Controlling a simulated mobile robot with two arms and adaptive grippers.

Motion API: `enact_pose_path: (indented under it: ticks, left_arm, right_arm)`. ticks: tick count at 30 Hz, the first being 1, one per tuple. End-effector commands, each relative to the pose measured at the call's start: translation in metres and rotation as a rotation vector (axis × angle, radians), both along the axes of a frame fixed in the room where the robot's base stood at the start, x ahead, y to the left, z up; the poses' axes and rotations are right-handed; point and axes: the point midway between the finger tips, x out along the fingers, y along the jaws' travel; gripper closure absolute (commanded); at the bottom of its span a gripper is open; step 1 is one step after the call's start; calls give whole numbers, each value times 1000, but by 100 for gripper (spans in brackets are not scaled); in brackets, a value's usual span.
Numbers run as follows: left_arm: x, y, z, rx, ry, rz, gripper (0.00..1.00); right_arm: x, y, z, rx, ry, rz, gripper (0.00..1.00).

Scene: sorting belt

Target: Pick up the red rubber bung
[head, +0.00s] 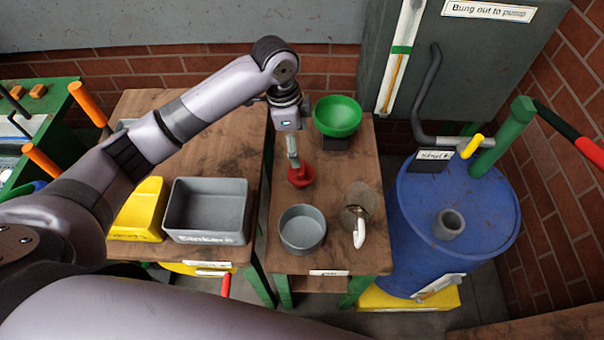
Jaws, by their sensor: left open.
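The red rubber bung (300,178) sits on the wooden bench (333,257), near the middle of its left side. My left arm reaches in from the left, and my left gripper (294,160) points down right at the top of the bung. The gripper is open. Its fingers overlap the bung's upper part in this view, and I cannot tell whether they touch it. My right gripper is not in view.
A green bowl (337,114) stands behind the bung, a round grey dish (302,229) in front and a metal mug (357,203) with a white handle to the right. A grey "Sinkers" bin (207,239) is left. A blue drum (493,215) stands right of the bench.

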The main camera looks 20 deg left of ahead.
Motion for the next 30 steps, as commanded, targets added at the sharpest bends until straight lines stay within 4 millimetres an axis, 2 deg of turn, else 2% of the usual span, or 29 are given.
enact_pose_path:
  ticks: [3,6,12,18,24,30]
  left_arm:
    - [0,-4,-27,0,5,0,18]
    - [1,-7,-47,0,4,0,18]
    - [3,-11,-74,-1,1,0,18]
    - [1,-12,-87,1,1,0,18]
    - [-2,-15,-117,0,1,0,18]
    - [-1,-16,-131,0,-1,0,18]
  right_arm:
    - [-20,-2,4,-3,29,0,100]
    - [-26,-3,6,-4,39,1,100]
    - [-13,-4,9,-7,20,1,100]
    - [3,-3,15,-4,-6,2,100]
    - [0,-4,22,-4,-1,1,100]
    - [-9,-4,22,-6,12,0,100]
